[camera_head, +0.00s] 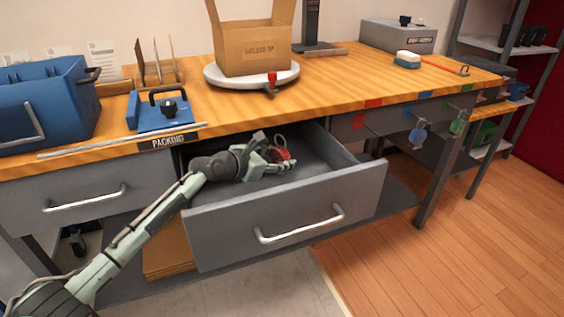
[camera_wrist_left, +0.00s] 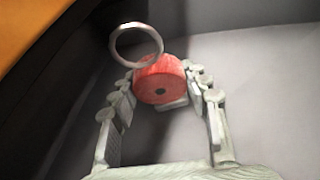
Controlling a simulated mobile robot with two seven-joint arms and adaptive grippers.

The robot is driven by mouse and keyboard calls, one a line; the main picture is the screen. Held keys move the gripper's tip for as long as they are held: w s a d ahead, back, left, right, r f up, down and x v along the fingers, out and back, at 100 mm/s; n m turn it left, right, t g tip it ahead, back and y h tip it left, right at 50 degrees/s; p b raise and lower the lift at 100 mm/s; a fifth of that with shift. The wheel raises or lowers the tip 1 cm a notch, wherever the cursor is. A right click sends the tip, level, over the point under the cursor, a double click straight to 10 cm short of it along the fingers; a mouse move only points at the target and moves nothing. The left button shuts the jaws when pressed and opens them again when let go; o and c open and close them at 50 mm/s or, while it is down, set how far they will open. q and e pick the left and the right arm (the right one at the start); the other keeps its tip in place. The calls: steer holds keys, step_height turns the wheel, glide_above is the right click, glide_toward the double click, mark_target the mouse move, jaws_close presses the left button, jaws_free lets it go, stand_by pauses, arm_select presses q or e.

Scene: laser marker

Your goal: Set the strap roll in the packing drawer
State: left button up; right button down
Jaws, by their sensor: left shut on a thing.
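The packing drawer (camera_head: 292,222) is pulled open under the bench, below a label reading "PACKING". My left gripper (camera_head: 281,156) reaches into the open drawer from the left. It is shut on the red strap roll (camera_wrist_left: 160,82), which has a dark centre hole and a pale ring at its upper left. The roll also shows in the head view (camera_head: 279,149), partly hidden by the fingers. Grey drawer surfaces lie behind it in the left wrist view. I cannot tell whether the roll touches the drawer floor. My right gripper is not in view.
The wooden bench top (camera_head: 340,85) overhangs the drawer's back. On it are a cardboard box (camera_head: 255,48) on a round turntable (camera_head: 225,77), a blue tool (camera_head: 163,112) and a blue case (camera_head: 45,100). The drawer's right part is free.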

arm_select(q)
steer(key=shift+w+d+f, duration=0.45)
steer(key=shift+w+f, duration=0.05)
steer(key=shift+f, duration=0.15)
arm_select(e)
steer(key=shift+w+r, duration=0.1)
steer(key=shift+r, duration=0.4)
arm_select(q)
steer(key=shift+f, duration=0.15)
steer(key=o, duration=1.2)
steer(key=shift+s+a+r, duration=0.15)
steer(key=shift+r, duration=0.1)
steer(key=p+v, duration=0.1)
steer(key=v, duration=1)
steer(key=shift+s+a+r+p, duration=0.1)
steer(key=shift+s+a+p, duration=0.15)
steer(key=shift+p, duration=0.1)
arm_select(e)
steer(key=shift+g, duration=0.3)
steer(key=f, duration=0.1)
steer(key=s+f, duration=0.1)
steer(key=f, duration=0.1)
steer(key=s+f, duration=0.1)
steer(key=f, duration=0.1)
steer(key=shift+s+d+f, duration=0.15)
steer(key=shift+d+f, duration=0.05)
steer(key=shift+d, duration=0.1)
